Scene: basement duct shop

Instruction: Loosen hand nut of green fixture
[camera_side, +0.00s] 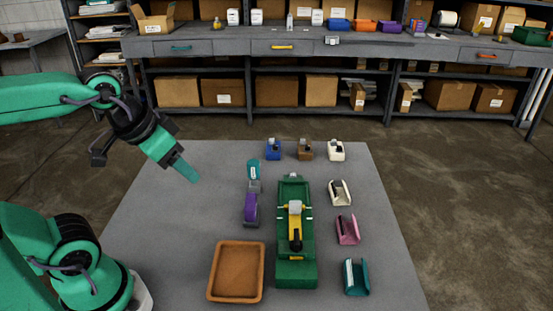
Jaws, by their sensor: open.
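The green fixture (296,268) stands on the grey table, right of the middle. It is a long green block with a yellow clamp part (294,223) along its top. A whitish block and a black knob-like piece (295,240) sit on the yellow part. I cannot tell for sure which piece is the hand nut. My gripper (189,173) is above the table's left part, up and to the left of the fixture and well apart from it. It points down to the right, is open, and holds nothing that I can see.
An orange-brown tray (216,298) lies left of the fixture's near end. A purple tape dispenser (251,209) and a teal piece (253,169) stand close on its left. White (341,194), pink (348,230) and teal (357,279) holders line its right. Small blue, brown and white items stand behind.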

